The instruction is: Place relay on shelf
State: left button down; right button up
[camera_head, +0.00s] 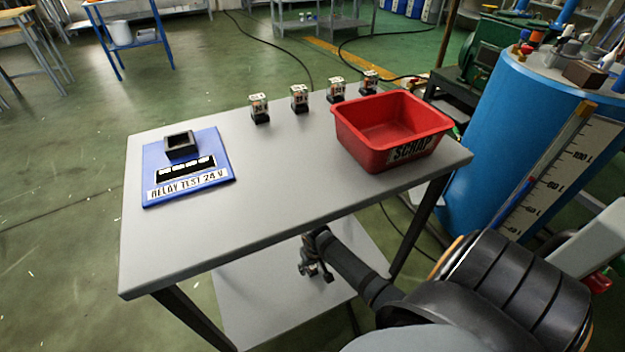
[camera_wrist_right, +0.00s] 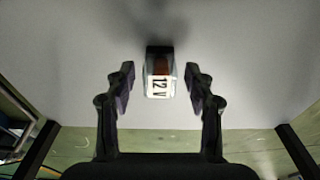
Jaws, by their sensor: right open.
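My right gripper (camera_head: 316,270) is under the front edge of the tabletop, over the grey lower shelf (camera_head: 265,300). In the right wrist view the gripper (camera_wrist_right: 161,90) is open, with one finger on each side of a relay (camera_wrist_right: 160,75). This relay has a clear case, a dark base and a white label reading 12 V. It is at the grey surface, and gaps show between it and both fingers. I cannot make it out in the head view. Several other relays (camera_head: 299,98) stand in a row along the tabletop's back edge. My left gripper is not in view.
A red scrap bin (camera_head: 385,130) stands at the right of the grey tabletop (camera_head: 260,190). A blue relay test board (camera_head: 215,150) with a black socket (camera_head: 181,146) lies at the left. A blue tank (camera_head: 490,140) stands close to the table's right. The tabletop's middle is clear.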

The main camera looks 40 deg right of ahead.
aim_at(314, 268)
notch_tip(314, 268, up, 11)
jog(key=s+p, duration=0.1)
jog(key=p, duration=0.5)
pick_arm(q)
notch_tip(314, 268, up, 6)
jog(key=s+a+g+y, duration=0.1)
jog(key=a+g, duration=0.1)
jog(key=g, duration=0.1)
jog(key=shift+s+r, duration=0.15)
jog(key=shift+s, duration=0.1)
pick_arm(e)
jog(key=s+a+r+n, duration=0.3)
jog(key=s+a, duration=0.5)
jog(key=s, duration=0.4)
jog(key=shift+s+a+r+t+y, duration=0.15)
jog(key=shift+s+r+t+y, duration=0.2)
jog(key=shift+r, duration=0.25)
pick_arm(q)
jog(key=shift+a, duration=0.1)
jog(key=shift+p, duration=0.3)
